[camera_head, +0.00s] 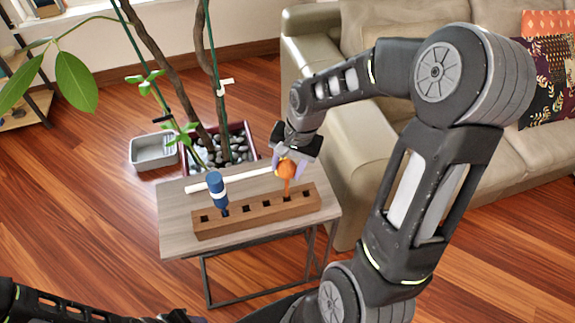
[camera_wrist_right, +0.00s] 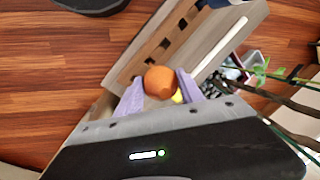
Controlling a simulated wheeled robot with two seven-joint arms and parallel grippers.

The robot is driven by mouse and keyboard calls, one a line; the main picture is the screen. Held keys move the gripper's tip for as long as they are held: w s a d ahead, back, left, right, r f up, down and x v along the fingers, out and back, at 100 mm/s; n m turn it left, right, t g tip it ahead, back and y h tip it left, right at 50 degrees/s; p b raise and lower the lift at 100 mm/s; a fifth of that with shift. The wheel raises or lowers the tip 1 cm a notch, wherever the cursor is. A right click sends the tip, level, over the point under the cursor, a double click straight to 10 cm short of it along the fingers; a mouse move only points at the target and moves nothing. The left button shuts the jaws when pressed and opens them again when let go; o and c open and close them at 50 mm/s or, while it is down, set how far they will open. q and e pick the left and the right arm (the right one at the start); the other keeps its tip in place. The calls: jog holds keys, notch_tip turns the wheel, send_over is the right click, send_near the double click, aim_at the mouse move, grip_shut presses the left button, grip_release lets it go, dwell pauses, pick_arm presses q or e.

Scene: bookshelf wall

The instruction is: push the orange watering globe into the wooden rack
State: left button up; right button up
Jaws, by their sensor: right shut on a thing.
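The orange watering globe (camera_head: 287,167) is upright over the right part of the wooden rack (camera_head: 256,214), its thin stem pointing down at a slot. I cannot tell how deep the stem sits. My right gripper (camera_head: 289,163) is shut on the globe from above. In the right wrist view the globe (camera_wrist_right: 158,82) lies between the pale purple fingers of my right gripper (camera_wrist_right: 160,84), with the rack (camera_wrist_right: 150,68) beyond it. A blue bottle-like thing (camera_head: 216,186) stands in a slot at the rack's left. My left arm shows only at the bottom left edge; its fingers are not clear.
The rack lies on a small wooden-topped table (camera_head: 177,228) with a white rod (camera_head: 232,178) behind it. A plant pot of stones (camera_head: 238,150) and a grey tray (camera_head: 152,152) stand behind. A beige sofa (camera_head: 350,160) is close at right.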

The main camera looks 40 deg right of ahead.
aim_at(287, 181)
jog(key=shift+f, duration=0.25)
jog(key=shift+f+b, duration=2.45)
jog(key=shift+f, duration=0.3)
jog(key=o, duration=1.5)
jog(key=shift+r, duration=0.1)
jog(key=shift+o, duration=0.2)
jog(key=o, duration=0.3)
jog(key=shift+o, duration=0.2)
